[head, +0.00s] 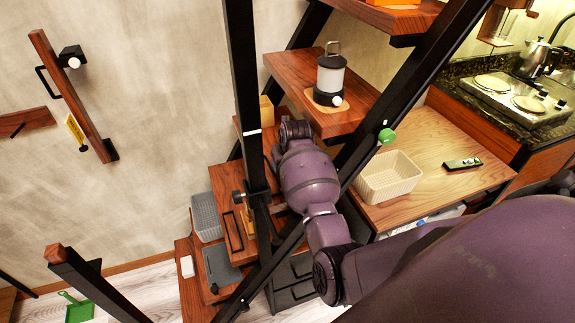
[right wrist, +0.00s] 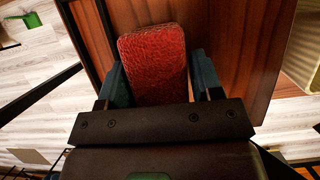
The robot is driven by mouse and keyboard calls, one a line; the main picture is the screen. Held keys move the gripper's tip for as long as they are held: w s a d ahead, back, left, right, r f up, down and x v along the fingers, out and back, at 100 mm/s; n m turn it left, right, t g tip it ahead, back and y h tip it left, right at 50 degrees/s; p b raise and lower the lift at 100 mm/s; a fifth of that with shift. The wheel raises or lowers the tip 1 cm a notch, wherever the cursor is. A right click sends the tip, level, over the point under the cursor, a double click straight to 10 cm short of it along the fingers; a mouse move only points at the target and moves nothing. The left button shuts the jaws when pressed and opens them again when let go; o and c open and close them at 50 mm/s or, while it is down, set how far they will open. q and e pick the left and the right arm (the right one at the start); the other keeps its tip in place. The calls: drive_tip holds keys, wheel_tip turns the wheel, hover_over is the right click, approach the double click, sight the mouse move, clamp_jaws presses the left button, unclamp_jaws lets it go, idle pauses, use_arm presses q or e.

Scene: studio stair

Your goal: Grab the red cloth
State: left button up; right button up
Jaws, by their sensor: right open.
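The red cloth (right wrist: 153,52) shows in the right wrist view as a folded, textured red pad on a brown wooden surface (right wrist: 235,50). My right gripper (right wrist: 158,72) is open, with one blue-grey finger on each side of the cloth. The near end of the cloth lies between the fingers; I cannot tell whether they touch it. In the head view my purple right arm reaches in among the stair steps, and I cannot make out its gripper or the cloth there. My left gripper is in neither view.
Black stair beams (head: 245,90) stand close around my right arm. A lantern (head: 330,78) stands on a wooden step above it. A cream basket (head: 389,178) and a remote (head: 462,164) are on the counter at right. A grey basket (head: 206,217) sits on a lower step.

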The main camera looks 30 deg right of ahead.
drive_tip(key=shift+a, duration=0.1)
drive_tip(key=shift+f, duration=0.25)
idle(0.4)
drive_tip(key=c, duration=0.6)
drive_tip(key=shift+r, duration=0.1)
